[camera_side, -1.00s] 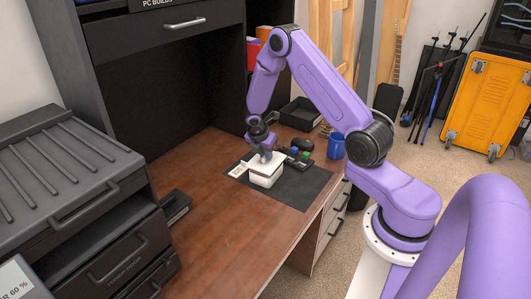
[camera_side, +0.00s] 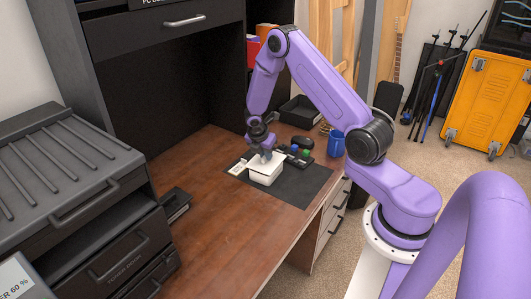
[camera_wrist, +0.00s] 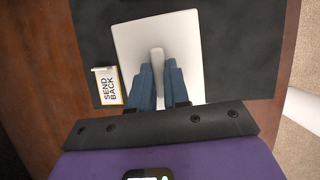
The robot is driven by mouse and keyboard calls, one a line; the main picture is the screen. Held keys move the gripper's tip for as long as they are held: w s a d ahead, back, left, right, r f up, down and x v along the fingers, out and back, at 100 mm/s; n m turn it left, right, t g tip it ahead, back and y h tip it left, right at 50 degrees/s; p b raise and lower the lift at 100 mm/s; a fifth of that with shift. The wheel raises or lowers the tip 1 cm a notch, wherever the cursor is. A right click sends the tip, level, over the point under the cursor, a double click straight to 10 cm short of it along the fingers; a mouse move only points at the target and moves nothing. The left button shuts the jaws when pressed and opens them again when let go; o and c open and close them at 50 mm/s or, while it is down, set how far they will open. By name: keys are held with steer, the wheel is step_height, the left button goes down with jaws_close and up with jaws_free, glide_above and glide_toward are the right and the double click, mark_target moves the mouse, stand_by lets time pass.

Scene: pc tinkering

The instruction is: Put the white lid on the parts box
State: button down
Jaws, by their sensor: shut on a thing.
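The white lid (camera_wrist: 185,38) is a flat square plate with a raised bar handle (camera_wrist: 157,56) at its middle. My gripper (camera_wrist: 158,72) has its two blue-grey fingers on either side of the handle and is shut on it. In the side view my gripper (camera_side: 264,155) points down at the lid. The white parts box (camera_side: 264,180) stands on the dark mat directly below the lid. I cannot tell whether the lid is seated on the rim or just above it. In the wrist view the lid hides the box.
The dark mat (camera_side: 305,190) lies on the brown desk (camera_side: 215,220). A "SEND BACK" card (camera_wrist: 109,86) lies left of the lid in the wrist view. Behind are small parts, a black mouse (camera_side: 302,143), a blue mug (camera_side: 336,146) and a black tray (camera_side: 300,112). The desk's front left is clear.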

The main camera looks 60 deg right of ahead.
mark_target(261, 165)
steer(key=shift+f, duration=0.55)
steer(key=c, duration=1.4)
jaws_free()
steer(key=o, duration=0.5)
steer(key=shift+o, duration=0.2)
steer(key=shift+r, duration=0.1)
steer(key=shift+v, duration=3.9)
